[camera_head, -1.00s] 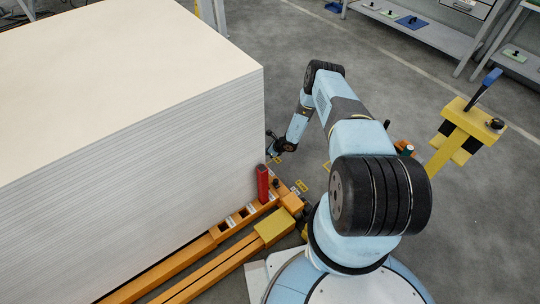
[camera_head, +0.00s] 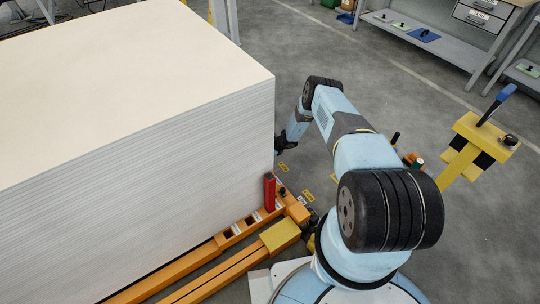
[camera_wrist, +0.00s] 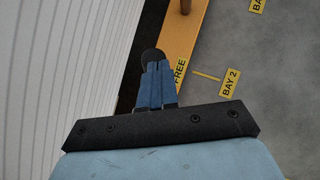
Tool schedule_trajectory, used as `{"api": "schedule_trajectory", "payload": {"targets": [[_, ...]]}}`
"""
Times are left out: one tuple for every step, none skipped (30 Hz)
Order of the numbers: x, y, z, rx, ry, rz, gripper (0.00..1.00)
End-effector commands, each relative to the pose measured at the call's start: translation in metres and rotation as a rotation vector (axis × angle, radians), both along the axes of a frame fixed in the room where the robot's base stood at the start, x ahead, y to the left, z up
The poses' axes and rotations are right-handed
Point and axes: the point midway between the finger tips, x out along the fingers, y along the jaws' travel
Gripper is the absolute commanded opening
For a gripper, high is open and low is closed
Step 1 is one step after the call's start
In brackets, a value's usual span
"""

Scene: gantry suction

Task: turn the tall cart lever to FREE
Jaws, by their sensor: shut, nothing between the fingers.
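My gripper (camera_head: 279,146) hangs low beside the right end of the pale stack, partly hidden by the stack in the head view. In the wrist view its blue fingers (camera_wrist: 155,88) are shut and empty. A dark round shape (camera_wrist: 152,56) shows at the fingertips; I cannot tell whether it is a lever knob or whether they touch. An orange beam (camera_wrist: 181,45) beside the fingers carries the word FREE. A brown peg (camera_wrist: 186,5) stands farther along it. In the head view a red upright piece (camera_head: 269,192) stands on the orange cart (camera_head: 227,238); I cannot tell which part is the tall lever.
The large sheet stack (camera_head: 130,160) fills the left. A yellow post (camera_head: 468,150) with a blue handle (camera_head: 497,103) stands at the right. A BAY 2 label (camera_wrist: 230,82) lies on the grey floor.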

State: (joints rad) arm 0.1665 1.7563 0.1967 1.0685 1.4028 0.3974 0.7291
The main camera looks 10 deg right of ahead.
Motion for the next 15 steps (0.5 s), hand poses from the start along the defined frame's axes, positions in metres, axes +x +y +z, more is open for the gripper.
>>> {"api": "schedule_trajectory", "payload": {"targets": [[0.0019, -0.0011, -0.0007, 0.0, -0.001, -0.003, 0.0], [0.0028, -0.0015, -0.001, 0.0, -0.001, -0.003, 0.0], [0.0038, -0.002, -0.0011, 0.0, -0.001, -0.004, 0.0], [0.0047, -0.0021, -0.0012, 0.0, 0.0, -0.005, 0.0], [0.0055, -0.0022, -0.0012, 0.001, -0.001, -0.006, 0.0], [0.0063, -0.0022, -0.0012, 0.001, -0.001, -0.007, 0.0], [0.0068, -0.0021, -0.0013, 0.002, -0.001, -0.007, 0.0], [0.0072, -0.0019, -0.0011, 0.002, -0.001, -0.007, 0.0], [0.0075, -0.0017, -0.0011, 0.003, -0.001, -0.008, 0.0], [0.0077, -0.0015, -0.0009, 0.004, -0.002, -0.008, 0.0], [0.0079, -0.0013, -0.0008, 0.004, -0.002, -0.008, 0.0], [0.0081, -0.001, -0.0007, 0.005, -0.003, -0.008, 0.0], [0.0082, -0.0008, -0.0005, 0.005, -0.002, -0.009, 0.0], [0.0083, -0.0007, -0.0004, 0.006, -0.003, -0.009, 0.0], [0.0084, -0.0004, -0.0003, 0.006, -0.003, -0.009, 0.0]]}}
